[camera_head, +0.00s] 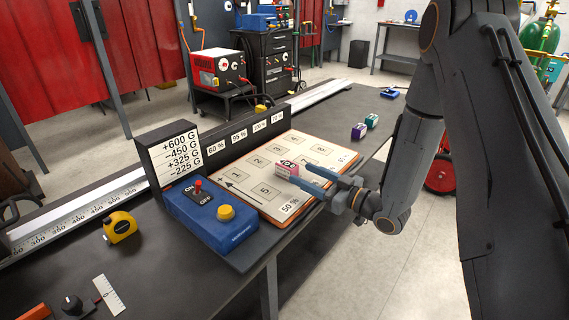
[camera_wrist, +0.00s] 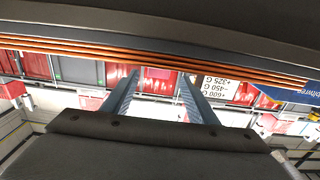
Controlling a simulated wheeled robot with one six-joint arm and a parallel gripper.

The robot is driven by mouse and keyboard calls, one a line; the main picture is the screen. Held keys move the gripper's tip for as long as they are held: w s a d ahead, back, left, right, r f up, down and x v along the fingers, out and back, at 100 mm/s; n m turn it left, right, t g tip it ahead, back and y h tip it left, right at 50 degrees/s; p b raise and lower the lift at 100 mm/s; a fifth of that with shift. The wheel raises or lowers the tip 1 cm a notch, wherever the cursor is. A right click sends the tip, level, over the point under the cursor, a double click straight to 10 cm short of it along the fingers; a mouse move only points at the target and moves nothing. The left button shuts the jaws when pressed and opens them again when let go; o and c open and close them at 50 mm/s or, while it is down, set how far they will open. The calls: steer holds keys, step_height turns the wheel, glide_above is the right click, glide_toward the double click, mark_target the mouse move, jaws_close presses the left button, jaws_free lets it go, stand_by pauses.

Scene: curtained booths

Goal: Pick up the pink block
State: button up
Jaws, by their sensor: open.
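The pink block (camera_head: 286,168), with a pale marked face, sits on the board (camera_head: 262,200) with numbered squares on the dark bench in the head view. My gripper (camera_head: 301,174) reaches in from the right, low over the board. Its two blue-grey fingers are apart, with their tips close to the block's right side. I cannot tell whether they touch it or how far it lies between them. In the wrist view, the fingers of my gripper (camera_wrist: 158,85) are spread, and a pinkish-red patch shows between their tips; I cannot tell whether it is the block or a curtain.
A blue switch box (camera_head: 212,215) and a black sign (camera_head: 170,152) stand left of the board. Purple (camera_head: 358,131) and teal (camera_head: 371,121) blocks lie farther back on the bench. A yellow tape measure (camera_head: 120,227) sits front left. A low wall with percentage labels runs behind the board.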

mark_target(287, 163)
steer(key=shift+w+a, duration=0.25)
steer(key=shift+w, duration=0.15)
steer(key=p+x, duration=0.1)
steer(key=x, duration=0.6)
steer(key=shift+r, duration=0.2)
steer(key=shift+r, duration=0.1)
jaws_close()
